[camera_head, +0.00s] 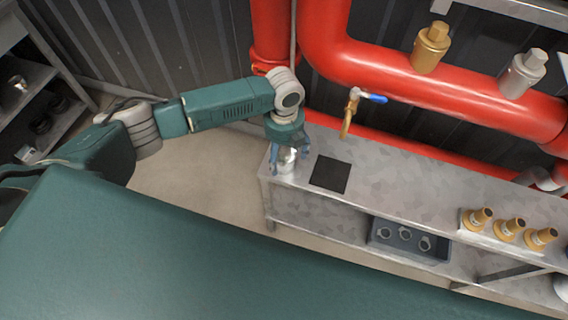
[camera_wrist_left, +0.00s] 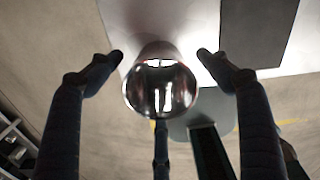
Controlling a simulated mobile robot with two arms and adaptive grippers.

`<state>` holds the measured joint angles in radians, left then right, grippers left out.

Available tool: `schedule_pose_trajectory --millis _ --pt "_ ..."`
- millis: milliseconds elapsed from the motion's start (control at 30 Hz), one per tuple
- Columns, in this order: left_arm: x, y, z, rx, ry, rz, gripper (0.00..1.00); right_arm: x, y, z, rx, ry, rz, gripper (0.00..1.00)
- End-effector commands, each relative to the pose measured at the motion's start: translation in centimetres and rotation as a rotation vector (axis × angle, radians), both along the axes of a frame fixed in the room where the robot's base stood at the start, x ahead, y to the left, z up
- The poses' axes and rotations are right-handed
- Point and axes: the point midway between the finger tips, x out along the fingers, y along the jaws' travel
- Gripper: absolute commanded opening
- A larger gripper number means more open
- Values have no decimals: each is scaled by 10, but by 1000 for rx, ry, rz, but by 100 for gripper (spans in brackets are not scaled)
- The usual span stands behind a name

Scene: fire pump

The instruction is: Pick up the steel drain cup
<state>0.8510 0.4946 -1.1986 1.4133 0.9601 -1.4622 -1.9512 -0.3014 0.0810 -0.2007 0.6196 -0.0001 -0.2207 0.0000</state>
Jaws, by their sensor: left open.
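The steel drain cup (camera_head: 287,162) stands at the left end of the grey bench top, below my left gripper (camera_head: 290,154). In the left wrist view the shiny cup (camera_wrist_left: 161,86) sits between the fingers of my left gripper (camera_wrist_left: 160,54). The fingers are spread on both sides of it, with a visible gap on each side. The gripper is open and holds nothing. In the head view the fingers partly hide the cup. My right gripper is not in either view.
A black square mat (camera_head: 330,174) lies on the bench (camera_head: 385,190) right of the cup. A brass tap with a blue handle (camera_head: 350,108) hangs over it from the red pipe (camera_head: 400,85). Brass fittings (camera_head: 507,229) stand farther right. A dark bin (camera_head: 408,241) is on the lower shelf.

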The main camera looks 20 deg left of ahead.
Motion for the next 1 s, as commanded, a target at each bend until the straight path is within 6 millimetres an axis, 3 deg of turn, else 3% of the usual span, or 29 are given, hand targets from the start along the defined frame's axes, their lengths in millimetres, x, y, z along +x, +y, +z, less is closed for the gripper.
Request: schedule_pose_trajectory --millis 267,533,1000 --pt "0 0 -3 0 -1 0 78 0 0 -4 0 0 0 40" --pt "0 0 -4 0 -1 0 28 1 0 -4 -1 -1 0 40" --pt "0 0 6 0 -1 0 28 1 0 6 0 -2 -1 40"
